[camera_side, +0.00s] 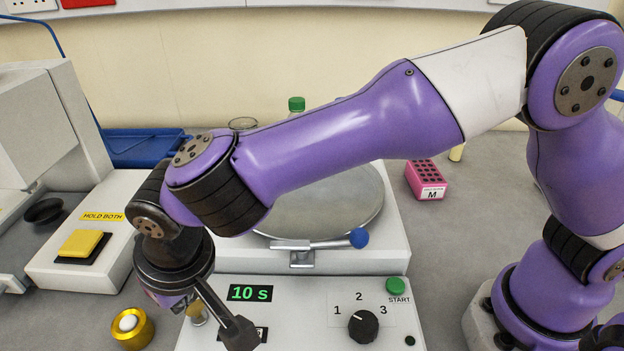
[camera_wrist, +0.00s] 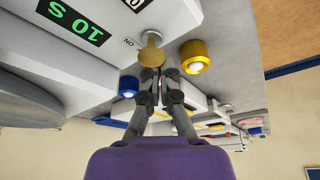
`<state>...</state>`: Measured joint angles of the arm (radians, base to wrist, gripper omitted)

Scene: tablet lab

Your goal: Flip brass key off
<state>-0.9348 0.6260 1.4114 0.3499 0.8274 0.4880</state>
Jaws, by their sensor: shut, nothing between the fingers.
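The brass key (camera_wrist: 153,54) shows in the wrist view on the pale control box, a round brass tab with a metal stem, beside a small printed "ON" mark. In the side view a small part of it (camera_side: 198,314) shows behind my gripper. My gripper (camera_wrist: 154,74) is shut and empty, its fingertips right at the key's tab in the wrist view. I cannot tell whether they touch it. In the side view my gripper (camera_side: 239,334) hangs over the front of the control box (camera_side: 306,314) and hides much of the key. The key's exact turn is unclear.
The box carries a "10 S" display (camera_side: 250,293), a black dial (camera_side: 363,326) and a green START button (camera_side: 396,286). A gold cup with a white ball (camera_side: 132,327) stands close left. A blue-knobbed lever (camera_side: 358,238) and a pink rack (camera_side: 426,179) are farther back.

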